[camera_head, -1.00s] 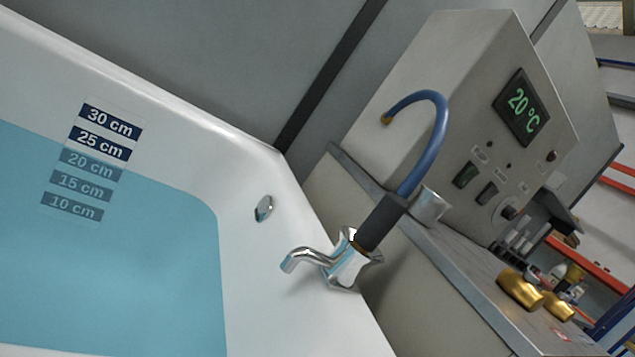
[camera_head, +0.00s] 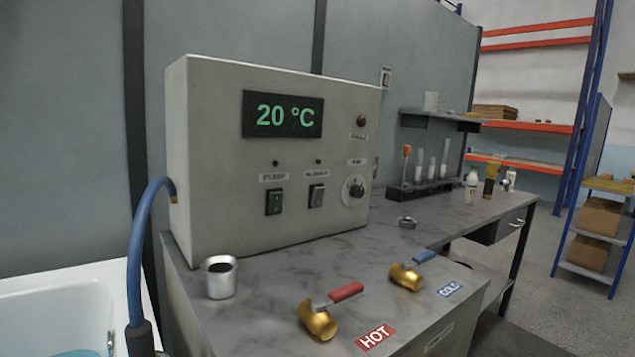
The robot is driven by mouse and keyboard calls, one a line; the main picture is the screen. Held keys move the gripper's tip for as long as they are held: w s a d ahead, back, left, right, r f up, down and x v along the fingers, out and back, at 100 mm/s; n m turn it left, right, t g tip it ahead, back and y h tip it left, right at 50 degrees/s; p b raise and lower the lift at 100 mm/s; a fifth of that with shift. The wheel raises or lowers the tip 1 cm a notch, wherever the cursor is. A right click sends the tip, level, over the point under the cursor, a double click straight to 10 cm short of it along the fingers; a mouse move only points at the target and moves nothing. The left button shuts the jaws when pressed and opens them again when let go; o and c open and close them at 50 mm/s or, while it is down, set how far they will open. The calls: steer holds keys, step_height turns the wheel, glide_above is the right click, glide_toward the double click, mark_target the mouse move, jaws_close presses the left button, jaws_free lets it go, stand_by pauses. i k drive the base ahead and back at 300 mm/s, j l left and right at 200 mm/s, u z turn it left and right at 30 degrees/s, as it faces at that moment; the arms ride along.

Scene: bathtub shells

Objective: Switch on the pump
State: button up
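The grey control box (camera_head: 215,150) stands on the counter near the middle of the view. Its display (camera_head: 283,115) reads 20 °C in green. A small dark lamp (camera_head: 275,163) sits above that label and looks unlit. A second, dark rocker switch (camera_head: 317,196) and a round knob (camera_head: 356,190) are to its right. My gripper is not in view.
A blue hose (camera_head: 138,240) runs from the box's left side down by the bathtub (camera_head: 65,285). A metal cup (camera_head: 221,278), a red-handled HOT valve (camera_head: 320,318) and a blue-handled COLD valve (camera_head: 408,275) stand on the counter in front of the box. A tube rack (camera_head: 420,190) stands behind.

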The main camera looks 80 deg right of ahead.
mark_target(276, 197)
steer(key=i+z, duration=0.1)
steer(key=z, duration=1.7)
steer(key=j+z, duration=0.25)
steer(key=j, duration=0.3)
steer(key=j+z, duration=0.25)
steer(key=j, duration=0.3)
